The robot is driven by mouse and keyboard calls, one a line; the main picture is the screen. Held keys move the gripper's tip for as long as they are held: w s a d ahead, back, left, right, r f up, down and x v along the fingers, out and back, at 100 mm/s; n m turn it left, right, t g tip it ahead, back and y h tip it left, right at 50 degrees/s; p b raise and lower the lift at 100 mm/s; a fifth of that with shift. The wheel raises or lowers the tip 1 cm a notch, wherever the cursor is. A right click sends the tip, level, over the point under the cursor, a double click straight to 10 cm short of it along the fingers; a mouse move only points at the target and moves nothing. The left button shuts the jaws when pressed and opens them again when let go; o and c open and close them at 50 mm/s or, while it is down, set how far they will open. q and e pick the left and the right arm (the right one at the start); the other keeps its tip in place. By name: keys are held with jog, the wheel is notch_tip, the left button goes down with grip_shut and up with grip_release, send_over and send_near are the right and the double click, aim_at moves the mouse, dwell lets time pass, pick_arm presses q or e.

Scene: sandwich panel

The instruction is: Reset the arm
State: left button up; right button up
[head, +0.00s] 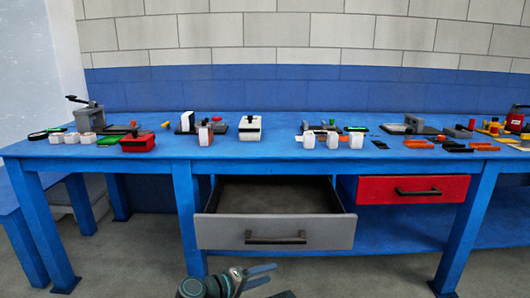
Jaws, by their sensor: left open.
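My left arm (192,288) shows low in the head view, at the bottom edge of the picture. My left gripper (272,274) has two bluish fingers spread apart, pointing right, with nothing between them. It appears below the open grey drawer in the picture and apart from it. My right gripper is not in view.
A blue workbench (250,160) spans the view, with several small blocks and fixtures on top. Its grey drawer (215,232) is pulled out and looks empty. A red drawer (370,190) to its right looks shut. Open floor (375,275) lies in front.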

pick_arm(q)
jog(key=s+a+f+m+g+y, duration=0.2)
jog(key=f+y, duration=0.1)
jog(key=f, duration=0.2)
jog(key=s+a+f+m+g+y, duration=0.2)
jog(key=s+a+f+g, duration=0.1)
jog(key=f, duration=0.3)
jog(key=s+a+f+m+g+y, duration=0.1)
jog(key=s+a+f+g+y, duration=0.15)
jog(key=a, duration=0.35)
jog(key=s+a+f+g+y, duration=0.1)
jog(key=s+a+f+y, duration=0.1)
jog(key=s+a+y, duration=0.3)
jog(key=s+d+r+m+p, duration=0.4)
jog(key=d+r+p, duration=0.4)
jog(key=d, duration=0.2)
notch_tip(320, 180, up, 37)
jog(key=p, duration=3.7)
jog(key=shift+w+g, duration=0.15)
jog(key=shift+g, duration=0.2)
jog(key=shift+y, duration=0.25)
jog(key=shift+w, duration=0.1)
